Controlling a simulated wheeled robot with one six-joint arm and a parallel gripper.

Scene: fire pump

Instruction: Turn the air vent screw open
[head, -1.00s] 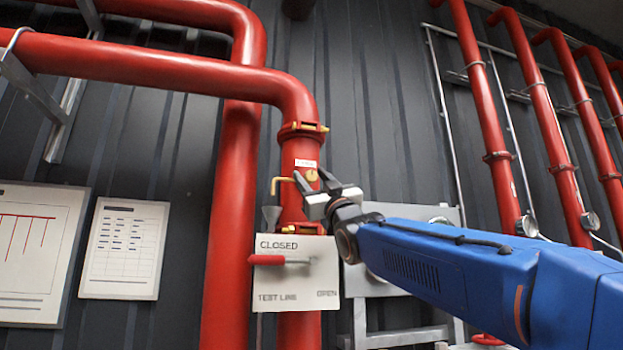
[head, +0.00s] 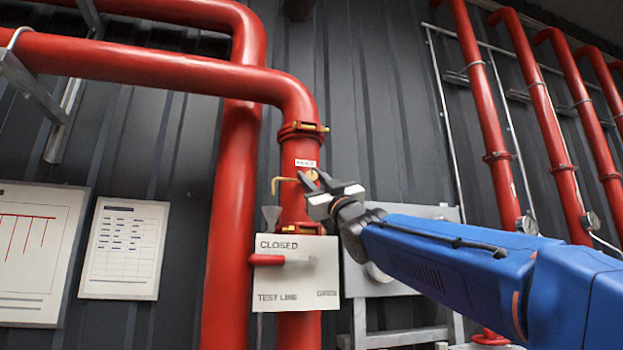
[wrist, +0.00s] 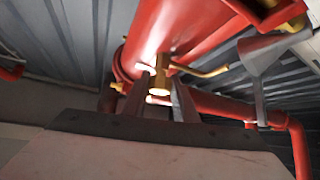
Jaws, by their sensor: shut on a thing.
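The air vent screw is a small brass piece (head: 312,174) on the front of the red vertical pipe (head: 298,150), just under a small white label. My gripper (head: 316,181) is at the screw, its two dark fingers on either side of it. In the wrist view, the brass screw (wrist: 159,84) sits between the fingertips of my gripper (wrist: 162,88), which is shut on it. The fingers partly hide the screw in the head view. A bent brass spout (head: 283,181) sticks out to the left of it and also shows in the wrist view (wrist: 205,72).
Below the spout is a grey funnel (head: 271,217). A white test line plate (head: 296,250) marked CLOSED and OPEN, with a red lever (head: 266,260), stands under my gripper. A grey panel (head: 415,278) is behind my arm. Open space lies to the right of the pipe.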

